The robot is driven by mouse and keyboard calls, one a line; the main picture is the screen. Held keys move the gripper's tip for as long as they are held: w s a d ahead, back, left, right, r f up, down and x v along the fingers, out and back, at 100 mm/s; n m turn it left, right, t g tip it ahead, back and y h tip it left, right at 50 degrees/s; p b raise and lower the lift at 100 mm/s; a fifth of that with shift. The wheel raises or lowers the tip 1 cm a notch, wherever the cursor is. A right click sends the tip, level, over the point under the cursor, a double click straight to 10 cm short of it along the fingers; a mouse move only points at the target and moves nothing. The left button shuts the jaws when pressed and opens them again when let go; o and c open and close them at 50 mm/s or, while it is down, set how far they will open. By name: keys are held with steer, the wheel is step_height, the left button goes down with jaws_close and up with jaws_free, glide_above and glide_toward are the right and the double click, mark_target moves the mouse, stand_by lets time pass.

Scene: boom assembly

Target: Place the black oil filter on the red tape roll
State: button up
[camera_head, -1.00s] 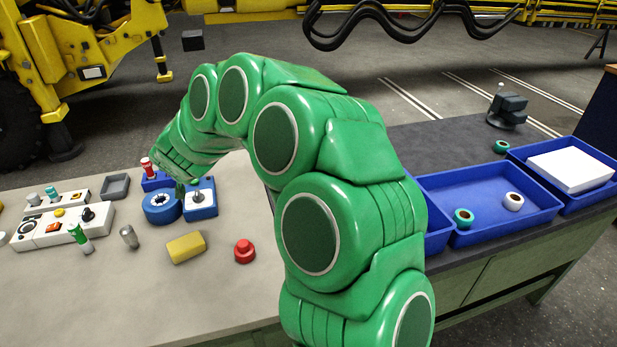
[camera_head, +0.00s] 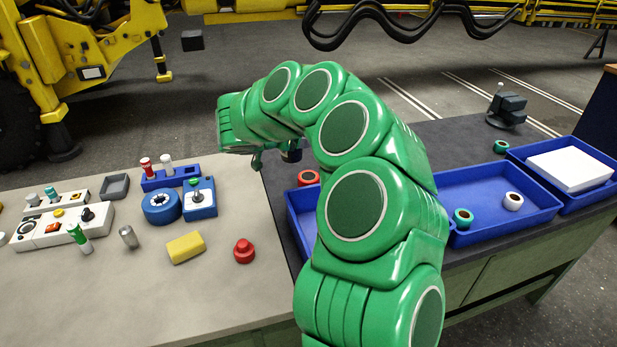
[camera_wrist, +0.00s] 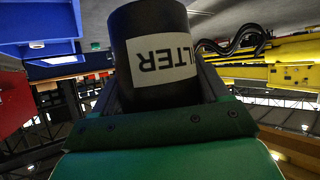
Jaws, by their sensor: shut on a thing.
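The black oil filter (camera_wrist: 150,25) fills the top middle of the wrist view, with a white label reading part of "FILTER". My gripper (camera_wrist: 165,92) is shut on it. In the head view the filter (camera_head: 291,153) is mostly hidden behind my green arm, held in the air. The red tape roll (camera_head: 308,178) lies at the left end of the dark bench top, partly covered by my arm. In the picture the filter appears just above the roll. I see no contact, but the exact gap cannot be told.
Blue trays (camera_head: 500,225) with a green roll (camera_head: 464,218) and a white roll (camera_head: 513,201) stand on the dark bench.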

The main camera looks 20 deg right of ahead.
steer(key=s+d+f+m+g+h, duration=0.2)
steer(key=s+d+m+g, duration=0.1)
steer(key=s+d, duration=0.3)
glide_above(312, 174)
steer(key=shift+s+f, duration=0.15)
steer(key=shift+f, duration=6.05)
steer(key=shift+f, duration=0.2)
steer(key=o, duration=1.3)
steer(key=shift+c, duration=0.2)
steer(key=shift+r, duration=0.1)
